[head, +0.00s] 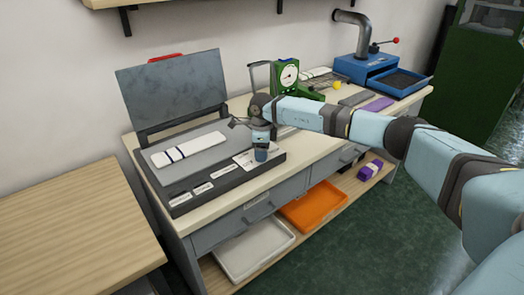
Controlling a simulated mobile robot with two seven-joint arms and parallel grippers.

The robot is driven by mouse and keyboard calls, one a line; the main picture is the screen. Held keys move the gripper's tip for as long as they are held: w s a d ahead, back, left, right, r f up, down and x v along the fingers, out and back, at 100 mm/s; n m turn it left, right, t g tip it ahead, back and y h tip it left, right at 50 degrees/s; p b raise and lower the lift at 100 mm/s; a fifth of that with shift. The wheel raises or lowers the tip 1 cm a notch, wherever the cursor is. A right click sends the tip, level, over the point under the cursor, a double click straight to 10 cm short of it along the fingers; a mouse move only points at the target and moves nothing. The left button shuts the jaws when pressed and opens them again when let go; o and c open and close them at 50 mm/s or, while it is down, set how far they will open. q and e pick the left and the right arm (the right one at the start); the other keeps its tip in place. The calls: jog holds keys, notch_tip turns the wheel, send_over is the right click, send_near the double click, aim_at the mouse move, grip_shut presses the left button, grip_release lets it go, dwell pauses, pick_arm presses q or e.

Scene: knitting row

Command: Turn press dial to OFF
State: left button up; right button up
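The press (215,150) lies on the wooden-topped bench at the left, with its grey lid (175,88) raised open. A white striped piece (188,149) lies on its flat bed. The dark front strip (185,200) carries several white labels. A larger pale label (244,159) is at its right end. My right gripper (261,151) is pointed down over this right end, beside that label. The dial cannot be made out; my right gripper seems to cover its place. Its fingers are too small and overlapped to tell open from shut. My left gripper is not in view.
A green device with a round gauge (289,75) and a blue machine with a pipe (366,66) stand farther right on the bench. An orange tray (312,206) and a white tray (252,250) sit below. A separate wooden table (75,225) stands at the left.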

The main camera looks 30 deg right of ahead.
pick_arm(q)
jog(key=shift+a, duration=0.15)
pick_arm(e)
jog(key=shift+r, duration=0.15)
notch_tip(320, 180, up, 14)
jog(key=shift+f, duration=0.25)
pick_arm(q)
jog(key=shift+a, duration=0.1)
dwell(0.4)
